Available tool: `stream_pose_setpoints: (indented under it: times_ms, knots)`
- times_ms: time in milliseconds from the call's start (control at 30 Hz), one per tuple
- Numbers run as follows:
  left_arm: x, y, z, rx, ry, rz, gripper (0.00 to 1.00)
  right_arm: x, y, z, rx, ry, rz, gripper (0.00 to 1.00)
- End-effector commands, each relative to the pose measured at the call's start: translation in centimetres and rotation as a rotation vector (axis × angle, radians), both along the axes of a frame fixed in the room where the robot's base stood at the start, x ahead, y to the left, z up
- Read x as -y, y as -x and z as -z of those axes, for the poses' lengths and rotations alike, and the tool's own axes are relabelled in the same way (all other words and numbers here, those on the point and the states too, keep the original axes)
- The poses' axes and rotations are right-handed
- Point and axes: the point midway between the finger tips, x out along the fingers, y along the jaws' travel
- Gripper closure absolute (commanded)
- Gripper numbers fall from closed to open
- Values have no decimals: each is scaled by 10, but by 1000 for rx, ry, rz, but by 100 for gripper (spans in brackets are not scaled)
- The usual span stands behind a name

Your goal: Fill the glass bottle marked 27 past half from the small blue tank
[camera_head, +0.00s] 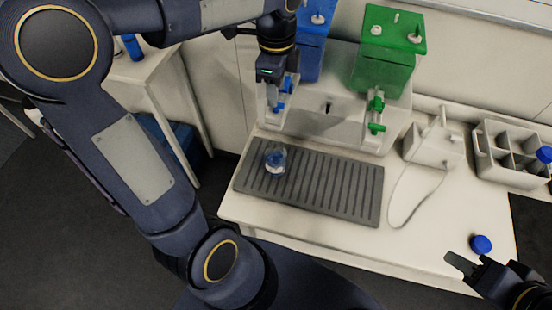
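A small glass bottle (274,166) stands on the grey ribbed drip tray (330,190), below the blue tap. Its mark is too small to read; some blue shows in it, but its level cannot be told. The small blue tank (311,58) stands on a white stand, partly hidden by my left arm. My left gripper (273,98) points down at the blue tap (287,84); whether its fingers are closed on the tap cannot be told. My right gripper (462,262) is open and empty at the lower right, close to a blue cap (481,243) on the bench.
A green tank (386,66) with a green tap (376,112) stands right of the blue one. A white device (434,148) with a cable and a compartment rack (507,164) holding a blue-capped item are further right. The bench front is clear around the cap.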

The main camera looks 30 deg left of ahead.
Motion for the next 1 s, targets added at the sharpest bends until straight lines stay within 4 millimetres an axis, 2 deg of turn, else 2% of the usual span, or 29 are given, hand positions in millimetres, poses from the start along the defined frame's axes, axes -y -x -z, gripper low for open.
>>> stream_pose_setpoints:
  times_ms: [600,1000]
  knots:
    - [0,0,-62,1,1,0,60,0,0,0,0,0,0,64]
    - [0,0,-68,-1,0,0,60,0,0,0,0,0,0,64]
